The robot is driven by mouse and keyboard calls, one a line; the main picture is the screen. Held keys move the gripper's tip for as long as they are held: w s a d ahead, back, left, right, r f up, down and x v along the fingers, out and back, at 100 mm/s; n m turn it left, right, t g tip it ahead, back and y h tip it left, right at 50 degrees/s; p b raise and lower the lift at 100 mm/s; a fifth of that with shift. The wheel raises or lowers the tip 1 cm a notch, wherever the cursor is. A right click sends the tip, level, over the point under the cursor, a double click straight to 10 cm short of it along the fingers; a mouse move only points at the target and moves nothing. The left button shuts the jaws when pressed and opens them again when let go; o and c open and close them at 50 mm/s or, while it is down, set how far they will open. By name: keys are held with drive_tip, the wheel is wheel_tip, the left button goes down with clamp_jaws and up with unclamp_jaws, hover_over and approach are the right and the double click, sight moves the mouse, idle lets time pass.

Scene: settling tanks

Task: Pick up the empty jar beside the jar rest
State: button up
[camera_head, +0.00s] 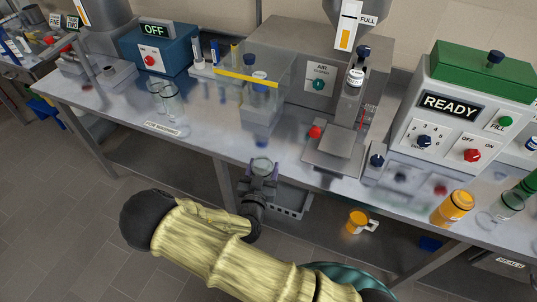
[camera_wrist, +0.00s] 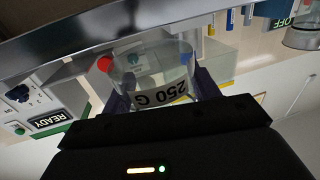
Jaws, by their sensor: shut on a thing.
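A clear jar (camera_head: 263,166) is held upright at the front edge of the bench (camera_head: 205,128). In the wrist view the jar (camera_wrist: 152,72) is see-through, looks empty and carries the marking "250 G". My gripper (camera_head: 262,182) is shut on the jar, with a dark finger on each side of it. The gripper (camera_wrist: 160,92) also shows in the wrist view. I cannot tell whether the jar touches the bench. A steel stand with a flat plate (camera_head: 335,141) is to the right of the jar; I cannot tell whether this is the jar rest.
Two glass jars (camera_head: 165,100) stand at the left behind a "FOR WASHING" label. A clear guarded box (camera_head: 262,85) stands behind my gripper. The READY machine (camera_head: 455,105) and an orange bottle (camera_head: 453,207) are at the right. An orange mug (camera_head: 357,222) is below the bench top.

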drive_tip(key=s, duration=0.5)
drive_tip(key=shift+a+b, duration=0.4)
